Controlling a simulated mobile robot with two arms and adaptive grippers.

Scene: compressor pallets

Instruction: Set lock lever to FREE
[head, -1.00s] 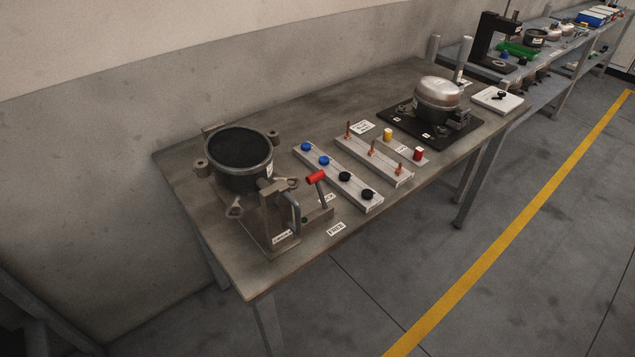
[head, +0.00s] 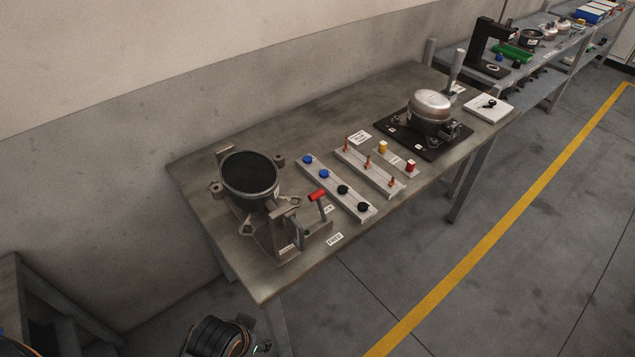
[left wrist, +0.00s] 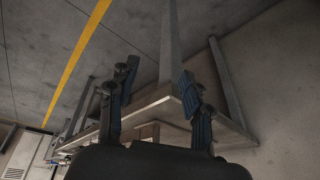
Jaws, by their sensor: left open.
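A second label (head: 328,209) is beside the stem, partly covered and too small to read surely. The lever is nearer this second label than FREE. My left gripper (left wrist: 157,75) is open and empty in the left wrist view, with the table's underside and legs beyond it. It is not touching the lever. My right gripper is not in view.
A dark round housing (head: 248,173) sits in the fixture behind the lever. Strips with blue and black caps (head: 334,190) and copper parts (head: 369,174) lie to the right. A compressor (head: 430,110) stands farther back. The floor in front of the table is clear.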

